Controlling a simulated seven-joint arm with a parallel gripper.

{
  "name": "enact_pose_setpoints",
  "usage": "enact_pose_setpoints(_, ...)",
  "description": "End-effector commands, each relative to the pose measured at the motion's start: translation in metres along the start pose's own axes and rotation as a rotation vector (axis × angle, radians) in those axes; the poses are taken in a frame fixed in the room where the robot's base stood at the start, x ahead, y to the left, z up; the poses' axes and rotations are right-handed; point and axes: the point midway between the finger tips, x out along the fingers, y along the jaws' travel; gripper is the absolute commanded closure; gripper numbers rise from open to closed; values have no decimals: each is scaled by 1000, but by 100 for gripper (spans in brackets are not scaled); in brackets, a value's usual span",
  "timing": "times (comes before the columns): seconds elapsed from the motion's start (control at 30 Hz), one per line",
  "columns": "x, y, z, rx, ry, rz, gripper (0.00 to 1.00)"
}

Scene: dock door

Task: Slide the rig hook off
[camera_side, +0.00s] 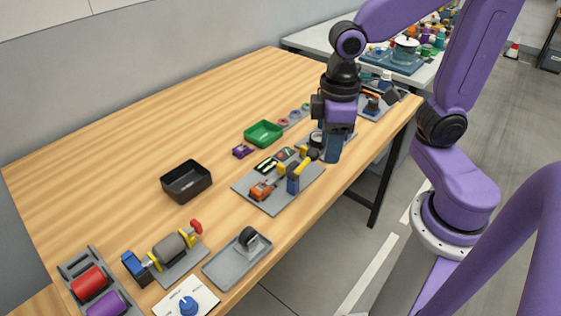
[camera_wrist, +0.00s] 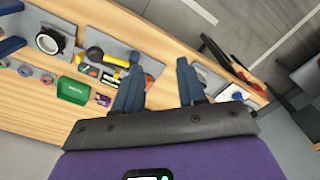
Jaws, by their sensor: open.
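My gripper (camera_side: 333,152) hangs over the table's right edge in the side view, fingers pointing down, beside the far end of a grey board (camera_side: 272,208). In the wrist view its two blue fingers (camera_wrist: 157,85) are spread apart with nothing between them. The board carries an orange item (camera_side: 262,191), a blue post with a yellow arm (camera_side: 293,184) and several small parts. The wrist view shows a yellow-and-black part (camera_wrist: 97,54) left of the fingers. I cannot tell which part is the rig hook; it may be small or hidden.
A green bin (camera_side: 263,133) and a black bin (camera_side: 186,180) stand left of the board. A grey tray with a wheel (camera_side: 237,262) and a roller fixture (camera_side: 168,249) are nearer the camera. The table's left and far parts are clear.

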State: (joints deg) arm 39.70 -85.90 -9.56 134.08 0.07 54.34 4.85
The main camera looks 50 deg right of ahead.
Motion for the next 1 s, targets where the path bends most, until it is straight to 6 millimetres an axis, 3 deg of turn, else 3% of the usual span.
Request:
enact_pose_setpoints(0.2, -3, 36, -40, 220, -7, 4, 60)
enact_pose_setpoints(0.5, -5, 93, -80, 516, -14, 8, 60)
enact_pose_setpoints(0.73, -5, 127, -93, 677, -17, 9, 60)
enact_pose_setpoints(1.0, 1, 137, -95, 723, -20, 10, 60)
